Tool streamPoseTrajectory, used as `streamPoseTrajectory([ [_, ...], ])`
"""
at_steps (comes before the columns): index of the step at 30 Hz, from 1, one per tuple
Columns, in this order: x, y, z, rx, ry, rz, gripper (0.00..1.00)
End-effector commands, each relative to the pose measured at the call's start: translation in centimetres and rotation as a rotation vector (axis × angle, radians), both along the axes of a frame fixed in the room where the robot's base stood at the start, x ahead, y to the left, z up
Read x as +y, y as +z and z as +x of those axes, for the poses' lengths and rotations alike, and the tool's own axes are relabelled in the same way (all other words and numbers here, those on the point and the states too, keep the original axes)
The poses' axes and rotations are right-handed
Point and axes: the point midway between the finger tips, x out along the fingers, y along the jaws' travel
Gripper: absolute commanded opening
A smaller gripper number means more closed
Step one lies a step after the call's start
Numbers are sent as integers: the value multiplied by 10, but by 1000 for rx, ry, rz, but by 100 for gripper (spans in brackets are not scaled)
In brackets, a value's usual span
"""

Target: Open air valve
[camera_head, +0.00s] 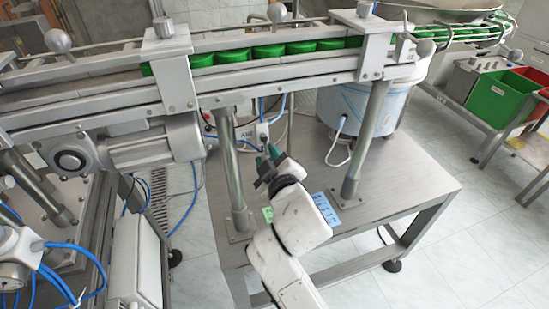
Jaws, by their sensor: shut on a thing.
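The air valve (263,129) is a small grey fitting with blue hoses, beside a small white labelled plate (247,136), below the conveyor and behind the left steel post. My white arm reaches up from the bottom of the view. My gripper (267,156), dark with greenish parts, is at the valve's lower front and is shut on it. The jaws and the gripped part of the valve are small and largely hidden, so the handle's angle cannot be told.
A conveyor (285,66) carrying green caps (270,52) crosses above my gripper. Steel posts (229,175) and (366,140) stand on a metal table (405,180). A motor (150,145) is at left, a blue-white drum (360,108) behind.

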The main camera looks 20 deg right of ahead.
Motion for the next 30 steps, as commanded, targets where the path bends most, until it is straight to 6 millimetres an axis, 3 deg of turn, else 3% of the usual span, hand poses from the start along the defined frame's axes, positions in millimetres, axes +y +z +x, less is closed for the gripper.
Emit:
streamPoseTrajectory([
  [10,8,-3,0,4,-2,135,0],
  [26,10,-4,0,6,-1,159,0],
  [27,10,-4,0,6,-1,159,35],
  [30,10,-4,0,6,-1,159,44],
])
